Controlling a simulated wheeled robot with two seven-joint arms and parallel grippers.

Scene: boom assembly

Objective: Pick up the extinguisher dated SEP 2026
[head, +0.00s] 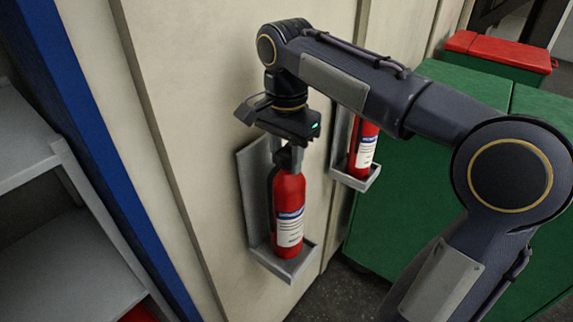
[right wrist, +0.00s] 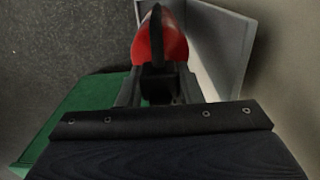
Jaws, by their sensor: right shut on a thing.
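A red extinguisher (head: 288,205) with a white and blue label stands upright in a grey wall bracket (head: 252,195). My right gripper (head: 290,155) is above it, pointing down, shut on its top. In the right wrist view the red body (right wrist: 174,40) and a dark handle or hose lie between the fingers (right wrist: 155,88). A second red extinguisher (head: 363,148) stands in another bracket (head: 357,180) to the right, partly behind my right arm. The date on either label is too small to read. My left gripper is not in view.
A cream wall (head: 195,110) is behind the brackets. Green cabinets (head: 425,220) and a red-lidded bin (head: 500,50) stand at the right. Grey shelves (head: 30,150) and a blue post (head: 95,150) are at the left. Dark floor shows below.

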